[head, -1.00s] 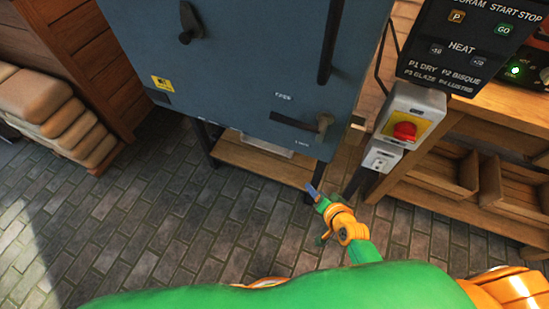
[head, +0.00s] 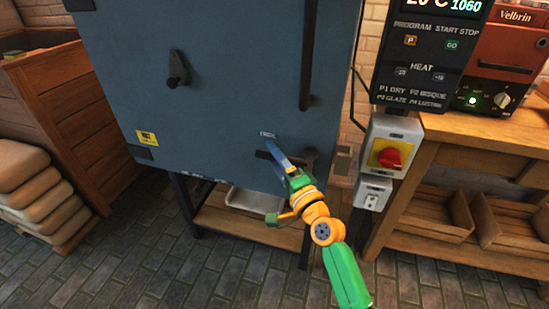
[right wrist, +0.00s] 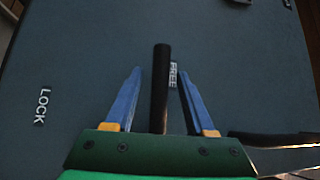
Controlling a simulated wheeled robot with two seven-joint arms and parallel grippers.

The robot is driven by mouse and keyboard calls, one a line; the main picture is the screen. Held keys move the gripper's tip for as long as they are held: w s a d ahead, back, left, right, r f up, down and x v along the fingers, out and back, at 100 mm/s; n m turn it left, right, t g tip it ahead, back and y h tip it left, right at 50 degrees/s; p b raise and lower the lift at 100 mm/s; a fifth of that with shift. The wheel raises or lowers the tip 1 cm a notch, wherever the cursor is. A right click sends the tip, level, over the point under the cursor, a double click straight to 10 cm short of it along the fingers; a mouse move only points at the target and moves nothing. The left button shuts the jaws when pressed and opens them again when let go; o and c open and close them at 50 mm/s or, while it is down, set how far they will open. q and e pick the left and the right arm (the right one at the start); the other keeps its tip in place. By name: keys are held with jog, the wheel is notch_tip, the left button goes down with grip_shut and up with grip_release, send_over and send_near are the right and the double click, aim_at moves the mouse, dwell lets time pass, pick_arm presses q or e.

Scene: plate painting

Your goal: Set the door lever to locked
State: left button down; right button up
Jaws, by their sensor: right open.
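The black door lever (head: 262,155) is low on the blue-grey kiln door, lying roughly level in the head view, partly behind my gripper. In the right wrist view the lever (right wrist: 161,85) has its free end beside the FREE label (right wrist: 173,75). The LOCK label (right wrist: 42,105) is off to the left there. My right gripper (head: 277,152) is open at the lever. In the right wrist view its blue fingers (right wrist: 160,72) stand on either side of the lever, with gaps showing. My left gripper is out of view.
A switch box with a red knob (head: 390,157) and a control panel (head: 430,55) stand right of the door. A long vertical handle (head: 308,55) and a small black latch (head: 177,70) are higher on the door. A wooden bench (head: 475,130) is at right.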

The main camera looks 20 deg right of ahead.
grip_shut()
dwell(1.4)
